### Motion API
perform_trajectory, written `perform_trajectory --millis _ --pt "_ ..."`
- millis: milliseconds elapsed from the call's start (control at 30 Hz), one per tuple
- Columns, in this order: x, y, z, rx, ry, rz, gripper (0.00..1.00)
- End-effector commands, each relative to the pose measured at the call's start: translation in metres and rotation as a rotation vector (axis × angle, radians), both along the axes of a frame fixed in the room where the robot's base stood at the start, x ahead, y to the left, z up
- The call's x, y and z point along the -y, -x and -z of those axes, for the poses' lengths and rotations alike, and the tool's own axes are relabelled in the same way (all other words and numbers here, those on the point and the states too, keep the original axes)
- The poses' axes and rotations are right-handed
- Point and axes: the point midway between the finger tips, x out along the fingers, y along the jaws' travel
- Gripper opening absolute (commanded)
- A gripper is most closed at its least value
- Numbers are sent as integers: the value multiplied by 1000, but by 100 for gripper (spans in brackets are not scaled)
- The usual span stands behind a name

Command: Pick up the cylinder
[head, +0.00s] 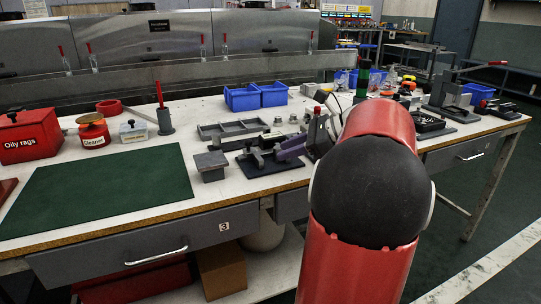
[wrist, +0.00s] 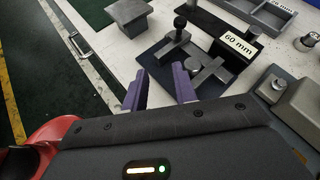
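My gripper (wrist: 160,88) shows two purple fingers in the wrist view, apart with nothing between them. They are over the front edge of a dark plate (wrist: 150,60) carrying a grey metal fixture. On that plate stands an upright post with a round black top (wrist: 180,23), beyond the fingertips. In the head view, my gripper (head: 291,148) is at the right of the same fixture, partly hidden by my arm. A dark grey upright cylinder (head: 165,122) holding a red-handled tool stands further left on the bench. I cannot tell which piece is the task's cylinder.
A block labelled 60 mm (wrist: 236,45) stands beside the fixture, and a grey block (wrist: 128,13) stands to its left. A grey compartment tray (wrist: 268,14) is behind. Blue bins (head: 257,96) stand at the back. The green mat (head: 100,190) is clear.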

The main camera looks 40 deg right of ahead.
Motion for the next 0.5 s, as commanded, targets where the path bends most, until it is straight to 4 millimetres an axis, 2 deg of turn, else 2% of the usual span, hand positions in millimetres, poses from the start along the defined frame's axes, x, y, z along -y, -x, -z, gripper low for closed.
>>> perform_trajectory --millis 33,100,200,300,500 --pt "26 5 -2 9 -66 58 28" --pt "49 10 -7 22 -142 111 28" --pt "67 15 -11 34 -205 150 28" --pt "68 11 -10 40 -223 158 28" --pt "55 -7 -1 38 -223 157 28"
